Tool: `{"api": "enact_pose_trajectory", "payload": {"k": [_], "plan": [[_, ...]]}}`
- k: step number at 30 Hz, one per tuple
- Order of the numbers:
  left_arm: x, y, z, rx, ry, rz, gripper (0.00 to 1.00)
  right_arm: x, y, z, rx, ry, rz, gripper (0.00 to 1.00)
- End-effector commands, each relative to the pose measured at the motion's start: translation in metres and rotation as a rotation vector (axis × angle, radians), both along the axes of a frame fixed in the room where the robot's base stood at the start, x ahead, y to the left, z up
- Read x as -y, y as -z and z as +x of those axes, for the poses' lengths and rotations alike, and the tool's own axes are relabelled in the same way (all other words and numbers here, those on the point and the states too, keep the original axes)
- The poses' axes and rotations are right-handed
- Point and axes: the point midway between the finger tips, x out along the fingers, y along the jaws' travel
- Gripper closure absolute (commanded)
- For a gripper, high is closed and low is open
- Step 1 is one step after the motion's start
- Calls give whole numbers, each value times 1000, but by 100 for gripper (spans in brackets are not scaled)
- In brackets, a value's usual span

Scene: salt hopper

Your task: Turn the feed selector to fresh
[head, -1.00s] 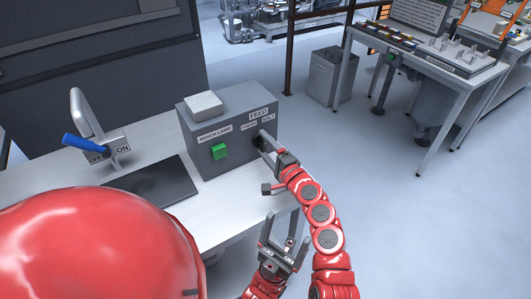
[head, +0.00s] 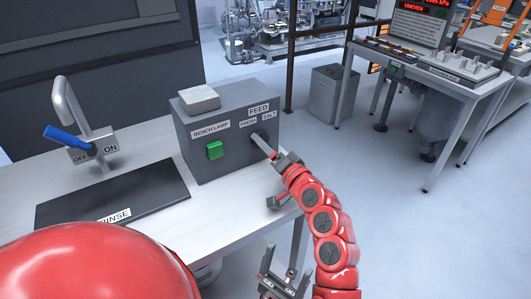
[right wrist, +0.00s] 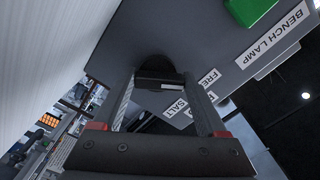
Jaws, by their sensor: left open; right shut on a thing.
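The grey control box (head: 205,158) stands on the bench, with a FEED label above a FRESH label (head: 248,122) and a SALT label (head: 270,115). The dark feed selector (right wrist: 157,72) sits on its front below these labels. My right gripper (head: 263,143) is shut on the selector; its fingers lie on either side of it in the right wrist view. The fingers hide much of the selector in the head view, so I cannot tell which label it points to. My left gripper (head: 286,276) is open and empty, low in front of the bench.
A green BENCH LAMP switch (head: 215,150) is on the same box, left of the selector. A tap with a blue lever (head: 68,138) and a dark RINSE mat (head: 120,195) are on the bench to the left. Open floor lies to the right.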

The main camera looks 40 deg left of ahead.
Motion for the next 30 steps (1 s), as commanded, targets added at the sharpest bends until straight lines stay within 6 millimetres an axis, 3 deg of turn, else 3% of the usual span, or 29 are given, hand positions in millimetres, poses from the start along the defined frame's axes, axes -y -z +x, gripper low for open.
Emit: {"api": "enact_pose_trajectory", "payload": {"k": [16,17,18,21,30], "plan": [[0,3,0,0,0,0,11,0,1,0,20,-2,-11,81],[0,3,0,0,0,0,11,0,1,0,20,-1,-12,20],[0,3,0,0,0,0,11,0,1,0,20,-1,-12,12],[0,3,0,0,0,0,11,0,1,0,20,-1,-11,0],[0,3,0,0,0,0,11,3,1,-2,19,-1,-10,0]]}}
